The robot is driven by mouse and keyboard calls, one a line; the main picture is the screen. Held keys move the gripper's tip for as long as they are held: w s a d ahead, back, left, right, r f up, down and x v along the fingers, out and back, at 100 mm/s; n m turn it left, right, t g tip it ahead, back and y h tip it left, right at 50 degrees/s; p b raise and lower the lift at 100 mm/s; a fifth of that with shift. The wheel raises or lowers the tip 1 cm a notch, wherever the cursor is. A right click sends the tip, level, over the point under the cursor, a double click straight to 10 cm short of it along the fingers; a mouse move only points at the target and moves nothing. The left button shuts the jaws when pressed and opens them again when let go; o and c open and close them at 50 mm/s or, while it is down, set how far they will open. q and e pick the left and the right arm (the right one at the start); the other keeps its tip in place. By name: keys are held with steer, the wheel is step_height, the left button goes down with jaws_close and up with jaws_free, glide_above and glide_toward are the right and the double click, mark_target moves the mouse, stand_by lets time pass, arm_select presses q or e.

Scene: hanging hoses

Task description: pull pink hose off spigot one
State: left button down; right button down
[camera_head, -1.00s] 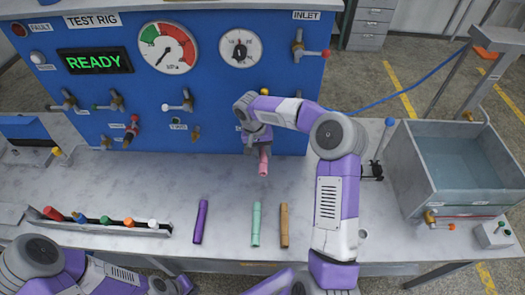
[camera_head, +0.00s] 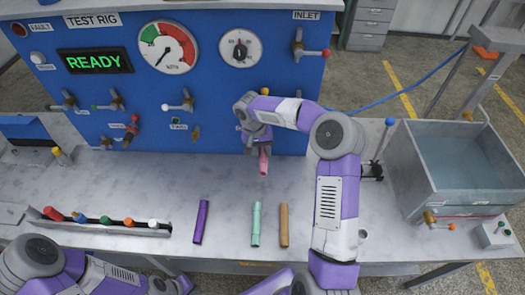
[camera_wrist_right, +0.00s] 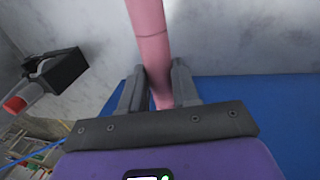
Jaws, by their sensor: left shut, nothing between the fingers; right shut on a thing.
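The pink hose (camera_head: 264,166) hangs tilted in front of the blue panel, its lower end just above the bench. My right gripper (camera_head: 262,147) is shut on it near its upper end. In the right wrist view the hose (camera_wrist_right: 151,35) runs between the two fingers of the right gripper (camera_wrist_right: 158,80). Spigot one is hidden behind my right gripper and wrist, so I cannot tell whether the hose is still around it. My left arm lies at the lower left in the head view; its fingers are not visible.
Purple (camera_head: 201,222), mint (camera_head: 256,224) and tan (camera_head: 284,225) hoses lie on the bench (camera_head: 343,178). A rack (camera_head: 110,228) of coloured plugs stands left. The blue panel (camera_head: 225,85) carries valves. A water tank (camera_head: 413,178) stands right. Bench around the pink hose is clear.

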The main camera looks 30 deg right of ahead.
mark_target(262, 162)
steer(key=shift+s+a+b, duration=0.45)
steer(key=shift+s+b, duration=0.1)
steer(key=shift+s, duration=0.2)
stand_by(1.6)
steer(key=shift+s+a+b, duration=0.35)
steer(key=shift+s, duration=0.2)
steer(key=shift+s+a+b, duration=0.3)
steer(key=shift+s, duration=0.2)
steer(key=shift+s, duration=0.1)
steer(key=shift+r, duration=0.1)
steer(key=shift+r+p, duration=2.75)
steer(key=shift+r, duration=1.2)
steer(key=shift+f, duration=0.1)
